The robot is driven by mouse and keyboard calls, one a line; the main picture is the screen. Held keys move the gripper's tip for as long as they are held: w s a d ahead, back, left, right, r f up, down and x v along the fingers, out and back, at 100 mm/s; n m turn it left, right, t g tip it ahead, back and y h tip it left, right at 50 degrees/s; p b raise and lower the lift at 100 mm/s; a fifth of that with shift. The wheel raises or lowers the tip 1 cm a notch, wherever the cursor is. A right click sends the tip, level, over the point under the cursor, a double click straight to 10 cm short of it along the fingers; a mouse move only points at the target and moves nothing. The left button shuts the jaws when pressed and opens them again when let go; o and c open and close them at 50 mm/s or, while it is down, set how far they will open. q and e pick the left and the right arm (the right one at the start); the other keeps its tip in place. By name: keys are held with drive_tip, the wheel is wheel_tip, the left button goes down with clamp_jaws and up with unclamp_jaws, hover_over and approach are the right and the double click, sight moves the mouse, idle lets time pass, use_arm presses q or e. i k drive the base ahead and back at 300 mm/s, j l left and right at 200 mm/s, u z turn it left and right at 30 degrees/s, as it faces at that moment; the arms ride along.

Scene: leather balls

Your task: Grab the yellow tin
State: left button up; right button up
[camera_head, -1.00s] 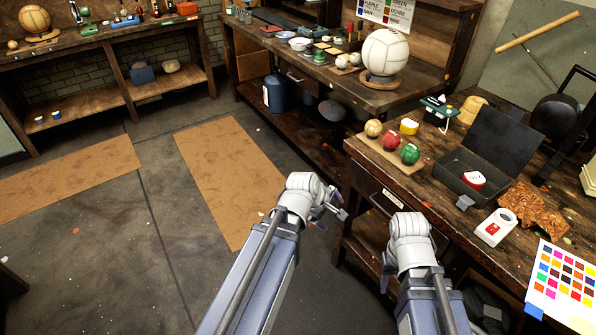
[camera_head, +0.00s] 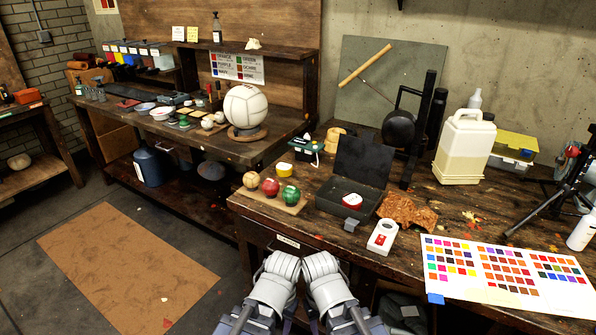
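The yellow tin (camera_head: 285,169) is small, with a pale label, and stands on the wooden workbench (camera_head: 465,215) behind a small board of balls. It is left of an open dark box (camera_head: 340,212). My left gripper (camera_head: 281,266) and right gripper (camera_head: 321,266) are side by side at the bottom of the view, in front of the bench's front edge and well short of the tin. Their fingers are not clearly visible, so I cannot tell whether they are open or shut.
Tan, red and green balls (camera_head: 291,197) sit on the board in front of the tin. A white device (camera_head: 382,236), brown leather (camera_head: 407,211) and color chart (camera_head: 500,270) lie to the right. Open floor is left.

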sight(282, 169)
drive_tip(key=j+z, duration=0.25)
drive_tip(key=z, duration=0.2)
drive_tip(key=i+j+z, duration=0.1)
drive_tip(key=j+z, duration=0.15)
drive_tip(key=z, duration=0.2)
drive_tip(key=j+z, duration=0.15)
drive_tip(key=j, duration=0.35)
drive_tip(key=k+j+z, duration=0.15)
drive_tip(key=j, duration=0.3)
drive_tip(key=j+z, duration=0.2)
drive_tip(key=j, duration=0.3)
drive_tip(key=k+j+z, duration=0.15)
drive_tip(key=j, duration=0.3)
